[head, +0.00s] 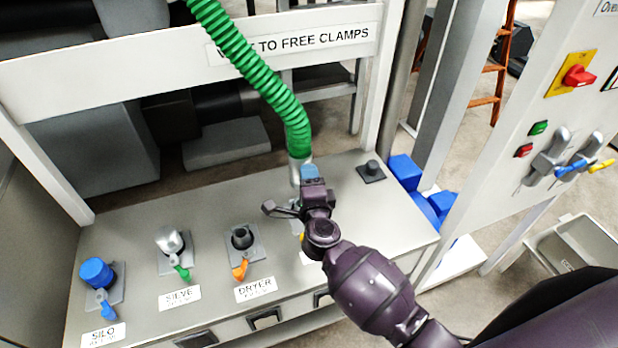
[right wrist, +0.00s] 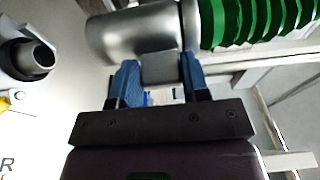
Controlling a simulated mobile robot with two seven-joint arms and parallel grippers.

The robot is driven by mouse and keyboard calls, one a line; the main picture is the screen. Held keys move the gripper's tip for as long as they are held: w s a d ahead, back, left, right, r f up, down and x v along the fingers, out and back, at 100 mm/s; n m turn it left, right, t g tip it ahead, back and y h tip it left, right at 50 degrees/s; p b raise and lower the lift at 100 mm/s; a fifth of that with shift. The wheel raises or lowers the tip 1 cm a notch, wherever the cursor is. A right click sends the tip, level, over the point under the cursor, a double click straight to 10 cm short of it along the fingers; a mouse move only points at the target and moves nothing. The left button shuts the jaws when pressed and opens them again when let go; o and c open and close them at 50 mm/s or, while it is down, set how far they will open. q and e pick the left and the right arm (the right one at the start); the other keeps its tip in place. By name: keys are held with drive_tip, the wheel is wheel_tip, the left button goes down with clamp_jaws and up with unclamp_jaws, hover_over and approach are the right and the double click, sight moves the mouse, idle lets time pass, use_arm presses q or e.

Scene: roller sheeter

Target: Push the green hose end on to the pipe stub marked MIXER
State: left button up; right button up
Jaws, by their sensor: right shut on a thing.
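The green hose (head: 262,85) hangs down from the top of the head view and ends in a grey metal cuff (head: 296,168). My right gripper (head: 309,178) is shut on this hose end. In the right wrist view the blue fingers (right wrist: 158,72) close on a grey lug on the side of the metal cuff (right wrist: 135,35), beside the green ribs (right wrist: 250,20). A pipe stub (right wrist: 38,58) with a yellow lever (right wrist: 5,102) is left of the cuff and apart from it. In the head view my gripper mostly hides this stub and its label. My left gripper is not in view.
The grey bench also carries a blue-capped SILO stub (head: 97,272), a SIEVE stub (head: 170,242) with a metal fitting, and an open DRYER stub (head: 242,238). A white signed rail (head: 180,58) crosses behind; a switch panel (head: 560,130) is right.

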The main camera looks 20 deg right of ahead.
use_arm(q)
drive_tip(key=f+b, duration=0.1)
drive_tip(key=b, duration=0.1)
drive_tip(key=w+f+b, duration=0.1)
drive_tip(key=b, duration=0.1)
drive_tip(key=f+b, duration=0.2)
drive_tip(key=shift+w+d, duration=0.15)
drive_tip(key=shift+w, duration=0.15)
use_arm(e)
wheel_tip(320, 180, down, 8)
drive_tip(key=shift+r, duration=0.25)
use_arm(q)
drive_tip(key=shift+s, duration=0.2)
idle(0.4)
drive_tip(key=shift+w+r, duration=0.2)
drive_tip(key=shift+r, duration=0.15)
use_arm(e)
drive_tip(key=shift+f, duration=0.2)
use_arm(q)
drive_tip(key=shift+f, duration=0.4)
use_arm(e)
drive_tip(key=shift+f, duration=0.55)
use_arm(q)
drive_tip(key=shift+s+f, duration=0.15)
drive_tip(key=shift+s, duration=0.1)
use_arm(e)
drive_tip(key=shift+f, duration=0.1)
